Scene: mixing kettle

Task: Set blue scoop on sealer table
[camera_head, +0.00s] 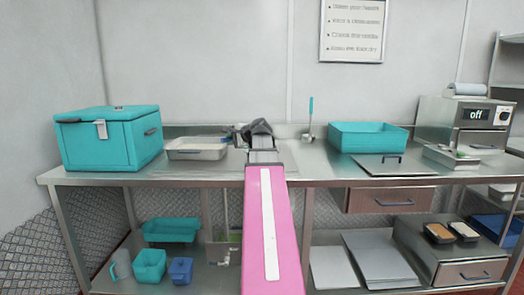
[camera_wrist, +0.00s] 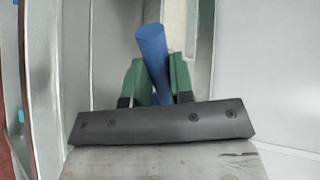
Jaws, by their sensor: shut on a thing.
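My gripper (camera_wrist: 157,88), with green fingers, is shut on the blue scoop (camera_wrist: 152,45). Only the scoop's blue round handle shows, tilted between the fingers; its bowl is hidden. In the head view my dark gripper end (camera_head: 257,129) is over or beyond the back part of the long steel table (camera_head: 320,172), and the scoop cannot be made out there. A machine (camera_head: 440,112) with an "off" display stands at the table's right end. I cannot tell for sure that it is the sealer, nor whether the scoop touches the table.
A teal lidded box (camera_head: 108,140) and a shallow metal tray (camera_head: 197,150) stand left of my arm. A teal-handled ladle (camera_head: 309,118), a teal bin (camera_head: 368,136) and a flat handled lid (camera_head: 390,164) are to the right. Bare steel lies between my arm and the lid.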

